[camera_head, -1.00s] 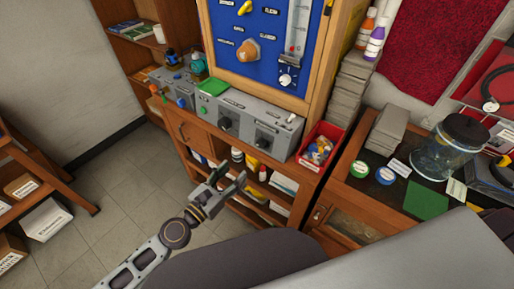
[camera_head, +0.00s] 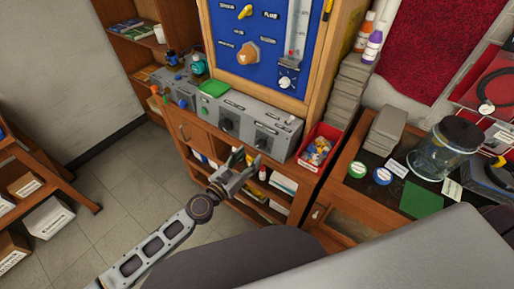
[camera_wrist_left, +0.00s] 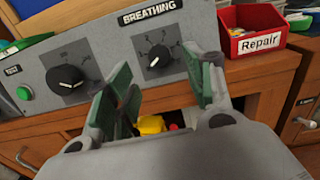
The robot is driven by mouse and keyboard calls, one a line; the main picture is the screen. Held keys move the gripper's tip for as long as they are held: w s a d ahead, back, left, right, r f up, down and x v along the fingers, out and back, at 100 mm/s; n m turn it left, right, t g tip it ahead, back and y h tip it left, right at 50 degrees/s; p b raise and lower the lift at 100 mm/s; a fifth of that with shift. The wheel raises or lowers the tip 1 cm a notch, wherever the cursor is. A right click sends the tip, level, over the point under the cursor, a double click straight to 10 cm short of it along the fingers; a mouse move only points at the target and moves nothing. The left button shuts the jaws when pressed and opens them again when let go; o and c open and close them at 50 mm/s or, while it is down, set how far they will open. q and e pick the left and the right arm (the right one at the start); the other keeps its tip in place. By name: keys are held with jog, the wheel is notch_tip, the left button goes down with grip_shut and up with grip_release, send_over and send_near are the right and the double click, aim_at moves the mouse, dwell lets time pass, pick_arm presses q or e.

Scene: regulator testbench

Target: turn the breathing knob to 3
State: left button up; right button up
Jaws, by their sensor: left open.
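The breathing knob (camera_wrist_left: 158,55) is a small black dial with a white pointer mark, under the "BREATHING" label on a grey panel (camera_wrist_left: 204,20). The knob also shows on the grey box in the head view (camera_head: 262,144). My left gripper (camera_head: 247,160) is open and empty, in front of and below the box. In the left wrist view its green-padded fingers (camera_wrist_left: 162,78) stand to either side of the knob, apart from it. My right gripper is out of view.
A larger black knob (camera_wrist_left: 65,78) and a green button (camera_wrist_left: 25,93) sit left of the breathing knob. A red "Repair" bin (camera_wrist_left: 252,28) stands to the right. Below are cabinet shelves with bottles. A blue panel (camera_head: 259,50) rises behind the box.

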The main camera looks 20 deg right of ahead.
aim_at(259, 147)
pick_arm(q)
jog(key=shift+x, duration=2.8)
jog(key=c, duration=1)
